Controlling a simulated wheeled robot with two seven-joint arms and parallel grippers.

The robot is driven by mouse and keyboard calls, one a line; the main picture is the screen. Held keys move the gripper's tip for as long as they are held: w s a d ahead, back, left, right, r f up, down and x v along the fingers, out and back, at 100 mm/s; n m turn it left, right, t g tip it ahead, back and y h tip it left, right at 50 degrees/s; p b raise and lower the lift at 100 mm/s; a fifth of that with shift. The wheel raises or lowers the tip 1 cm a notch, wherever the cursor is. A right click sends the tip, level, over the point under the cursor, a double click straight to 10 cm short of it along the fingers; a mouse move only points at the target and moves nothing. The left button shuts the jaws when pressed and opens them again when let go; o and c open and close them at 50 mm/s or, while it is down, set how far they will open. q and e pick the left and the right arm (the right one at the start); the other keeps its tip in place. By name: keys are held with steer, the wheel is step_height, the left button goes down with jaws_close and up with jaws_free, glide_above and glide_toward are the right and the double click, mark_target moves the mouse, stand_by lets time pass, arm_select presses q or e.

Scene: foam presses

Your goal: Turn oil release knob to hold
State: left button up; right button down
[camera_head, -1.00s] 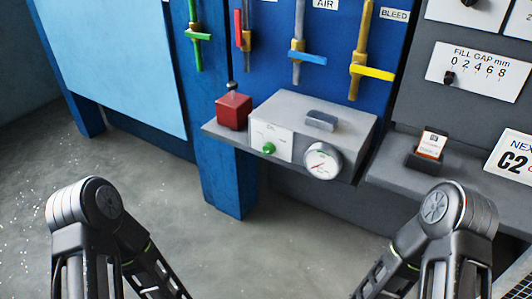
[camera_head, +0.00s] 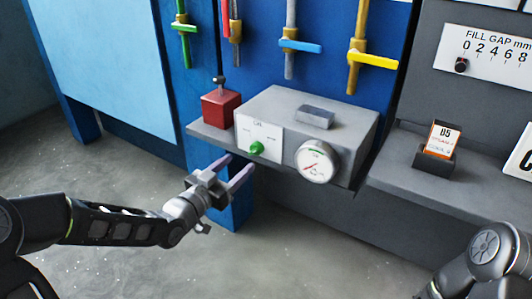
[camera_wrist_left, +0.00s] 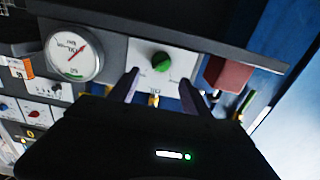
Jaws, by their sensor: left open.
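The oil release knob is a small green knob (camera_head: 257,148) on a white plate (camera_head: 246,132) on the front of a grey box (camera_head: 345,112). It also shows in the left wrist view (camera_wrist_left: 161,61), beyond the fingers. My left gripper (camera_head: 238,171) is open and empty, just below and in front of the knob, apart from it. In the left wrist view its two fingers (camera_wrist_left: 157,88) point toward the plate, one on each side of the knob. The lettering on the plate is too small to read. My right gripper is out of view; only part of the right arm shows.
A round gauge (camera_head: 317,161) is on the box's front, right of the knob. A red block (camera_head: 220,107) stands on the shelf to the left. Green, red, blue and yellow (camera_head: 372,60) valve handles hang above. A card holder (camera_head: 434,155) sits on the right shelf. The floor below is clear.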

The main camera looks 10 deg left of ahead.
mark_target(252, 152)
arm_select(q)
steer(key=shift+s+a, duration=0.1)
steer(key=x, duration=0.8)
steer(key=shift+f, duration=0.1)
jaws_close()
stand_by(0.7)
